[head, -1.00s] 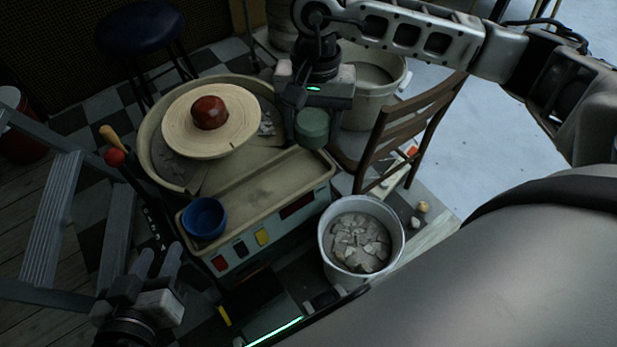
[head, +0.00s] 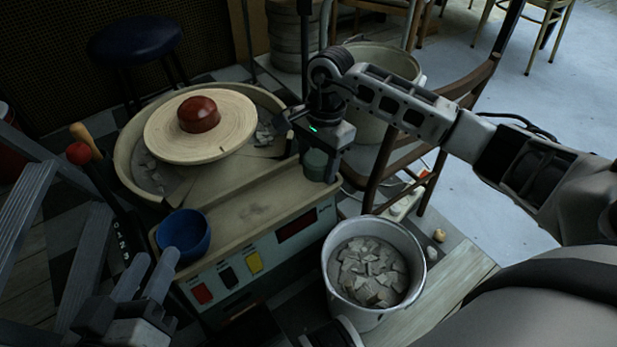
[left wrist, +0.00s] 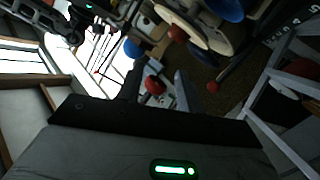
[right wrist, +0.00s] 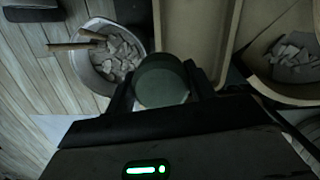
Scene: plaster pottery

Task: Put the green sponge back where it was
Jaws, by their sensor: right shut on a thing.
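The green sponge (head: 316,164) is a round, dull green block. My right gripper (head: 322,170) is shut on it, pointing down at the right end of the wheel's tan shelf (head: 250,211). In the right wrist view the sponge (right wrist: 161,82) sits between the two fingers, near the shelf's edge. I cannot tell whether it touches the shelf. My left gripper (head: 146,274) is open and empty, in front of the wheel's left corner; its two fingers also show apart in the left wrist view (left wrist: 158,88).
A blue bowl (head: 183,236) stands on the shelf's left end. A red-brown pot (head: 198,114) sits on the wheel's bat (head: 165,135). A white bucket of shards (head: 333,283) stands right of the wheel, a wooden chair (head: 383,165) behind it. The shelf's middle is clear.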

